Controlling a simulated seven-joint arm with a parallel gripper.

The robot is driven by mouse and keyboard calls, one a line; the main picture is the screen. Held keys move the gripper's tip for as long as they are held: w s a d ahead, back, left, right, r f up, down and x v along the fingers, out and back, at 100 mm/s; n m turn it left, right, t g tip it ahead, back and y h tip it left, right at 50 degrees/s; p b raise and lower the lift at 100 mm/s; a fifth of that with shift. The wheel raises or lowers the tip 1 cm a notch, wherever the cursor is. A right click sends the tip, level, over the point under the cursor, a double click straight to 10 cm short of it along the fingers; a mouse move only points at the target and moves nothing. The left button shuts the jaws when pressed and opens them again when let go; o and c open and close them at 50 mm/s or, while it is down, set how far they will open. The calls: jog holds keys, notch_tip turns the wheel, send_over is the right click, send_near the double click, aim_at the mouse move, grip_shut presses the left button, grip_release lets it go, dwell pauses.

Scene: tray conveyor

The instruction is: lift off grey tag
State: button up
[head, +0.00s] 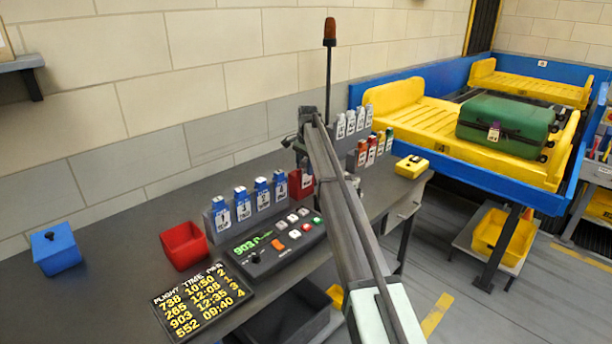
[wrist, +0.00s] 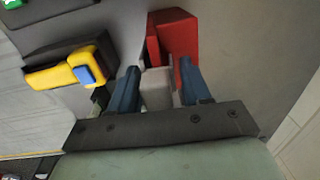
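In the wrist view my gripper (wrist: 158,72) has its two dark blue fingers apart, one on each side of a pale grey block (wrist: 157,90). A narrow gap seems to show beside it. I cannot tell whether this block is the grey tag or part of a rack. A red holder (wrist: 176,32) stands just beyond it. In the head view my arm hides the gripper. Pale grey-white tags (head: 351,122) stand in the back rack, left of and behind the coloured tags (head: 376,148). A red holder (head: 299,184) with a dark-topped tag stands left of my arm.
Blue-topped tags (head: 243,204) stand in a grey rack behind the console (head: 268,254). A red bin (head: 184,246), blue box (head: 56,250) and flight board (head: 202,299) are on the left. A yellow device (head: 410,167) sits right. A green suitcase (head: 506,125) lies on the conveyor.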

jog(key=c, duration=0.7)
jog(key=shift+c, duration=0.2)
jog(key=shift+r, duration=0.1)
jog(key=shift+r, duration=0.5)
notch_tip(320, 180, up, 5)
jog(key=shift+s+d+r, duration=0.1)
jog(key=shift+d+r, duration=0.05)
jog(key=shift+s+d+r, duration=0.3)
jog(key=shift+s+d, duration=0.1)
jog(key=shift+s, duration=0.1)
jog(key=s+d, duration=0.9)
jog(key=shift+d, duration=0.1)
